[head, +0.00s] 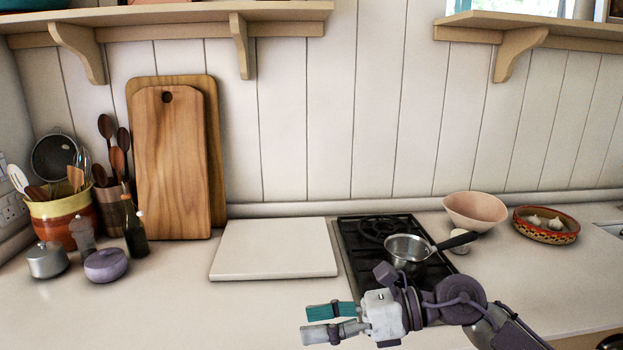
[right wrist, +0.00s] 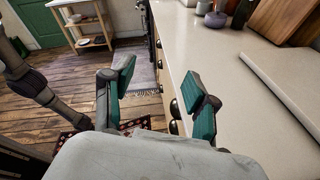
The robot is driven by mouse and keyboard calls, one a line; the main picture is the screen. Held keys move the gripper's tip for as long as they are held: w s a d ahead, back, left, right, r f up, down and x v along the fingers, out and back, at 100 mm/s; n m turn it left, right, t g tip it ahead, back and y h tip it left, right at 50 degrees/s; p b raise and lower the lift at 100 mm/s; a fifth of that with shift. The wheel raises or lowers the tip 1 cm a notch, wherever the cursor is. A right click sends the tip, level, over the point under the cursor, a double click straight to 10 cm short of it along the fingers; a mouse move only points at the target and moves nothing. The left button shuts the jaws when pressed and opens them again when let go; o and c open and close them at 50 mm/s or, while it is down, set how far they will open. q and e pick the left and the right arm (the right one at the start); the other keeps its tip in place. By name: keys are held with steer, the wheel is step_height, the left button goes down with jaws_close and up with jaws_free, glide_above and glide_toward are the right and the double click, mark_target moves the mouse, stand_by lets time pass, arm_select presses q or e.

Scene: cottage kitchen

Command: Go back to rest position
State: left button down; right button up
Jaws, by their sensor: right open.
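My right gripper (head: 312,323) is at the bottom of the head view, with its arm coming in from the lower right. Its two teal-padded fingers point left and are spread apart with nothing between them. The right wrist view also shows this gripper (right wrist: 160,84) open and empty, near the counter's front edge with the floor beyond. In the head view it is in front of the hob and the white board, apart from both. My left gripper does not show in either view.
A saucepan (head: 407,253) sits on the black hob (head: 362,262). A pale board (head: 273,250) lies on the counter (head: 180,310). A pink bowl (head: 475,211) and a patterned dish with garlic (head: 546,225) stand right. Utensil pots, a bottle (head: 135,235) and wooden boards (head: 170,165) stand left.

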step_height(320, 180, up, 5)
steer(key=a+m+t+y, duration=0.1)
steer(key=m+t+y, duration=0.4)
steer(key=m, duration=0.3)
steer(key=w+d+m+t+h, duration=0.3)
steer(key=d+m+t+h, duration=0.15)
steer(key=m+t, duration=0.75)
steer(key=s+d+f+m+g+h, duration=0.1)
steer(key=d+f+m+h, duration=0.7)
steer(key=m, duration=0.3)
steer(key=s+d+f+m+g+h, duration=0.1)
steer(key=s+d+f+m+h, duration=0.1)
steer(key=d+f+m+h, duration=0.5)
steer(key=s+f+m+g, duration=1)
steer(key=s+f+g, duration=0.2)
steer(key=s+f, duration=0.95)
step_height(320, 180, down, 24)
steer(key=s+g, duration=0.1)
steer(key=s, duration=0.2)
steer(key=s+d+f, duration=0.2)
steer(key=s+f, duration=0.6)
steer(key=s+d+f+g, duration=0.1)
steer(key=s+f, duration=0.6)
steer(key=s, duration=0.1)
steer(key=shift+s+d+f+n+g+h, duration=0.25)
steer(key=shift+d+f+n+g+h, duration=0.1)
steer(key=shift+d+h, duration=0.1)
